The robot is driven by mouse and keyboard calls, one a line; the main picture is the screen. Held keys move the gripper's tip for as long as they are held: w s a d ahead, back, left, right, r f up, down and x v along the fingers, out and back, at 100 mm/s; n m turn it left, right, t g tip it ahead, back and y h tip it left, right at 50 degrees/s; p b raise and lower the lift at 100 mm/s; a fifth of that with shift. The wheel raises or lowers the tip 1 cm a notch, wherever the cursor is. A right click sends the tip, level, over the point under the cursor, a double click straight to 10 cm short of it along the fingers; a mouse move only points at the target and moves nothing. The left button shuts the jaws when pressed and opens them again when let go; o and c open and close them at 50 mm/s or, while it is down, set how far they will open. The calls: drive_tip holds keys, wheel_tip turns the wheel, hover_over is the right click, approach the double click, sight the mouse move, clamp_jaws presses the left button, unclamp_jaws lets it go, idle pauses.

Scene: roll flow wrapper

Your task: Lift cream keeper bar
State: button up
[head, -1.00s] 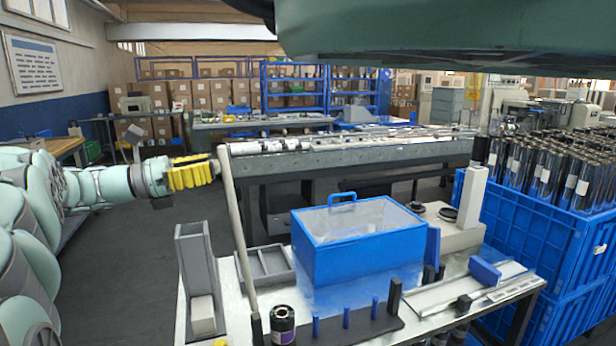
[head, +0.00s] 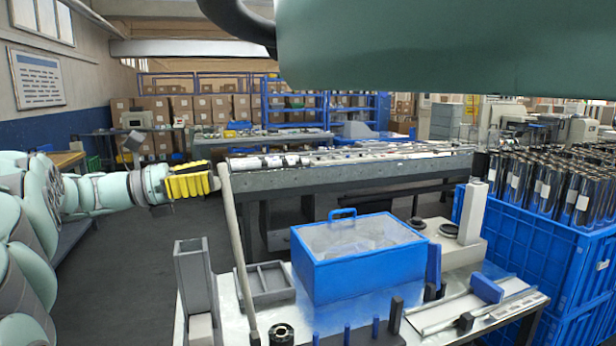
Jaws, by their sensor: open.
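The cream keeper bar (head: 238,250) is a long, slim pole in the head view. It rises, tilted a little left, from the left part of the workbench (head: 388,338). Its upper end is free, and its lower end runs down beside a dark roll. My gripper (head: 214,182), with yellow ribbed fingers, comes in from the left and is open. Its tips are at the bar's upper end in the picture. I cannot tell whether they touch the bar or stand around it.
A blue lidded box (head: 358,262) stands right of the bar, and a grey upright holder (head: 194,282) stands left of it. A grey divided tray (head: 268,283) lies between. Blue crates (head: 537,262) with dark rolls stand at right. A long machine bed (head: 350,176) runs behind.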

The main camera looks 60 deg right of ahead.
drive_tip(key=shift+d+r, duration=0.1)
drive_tip(key=shift+r, duration=3.95)
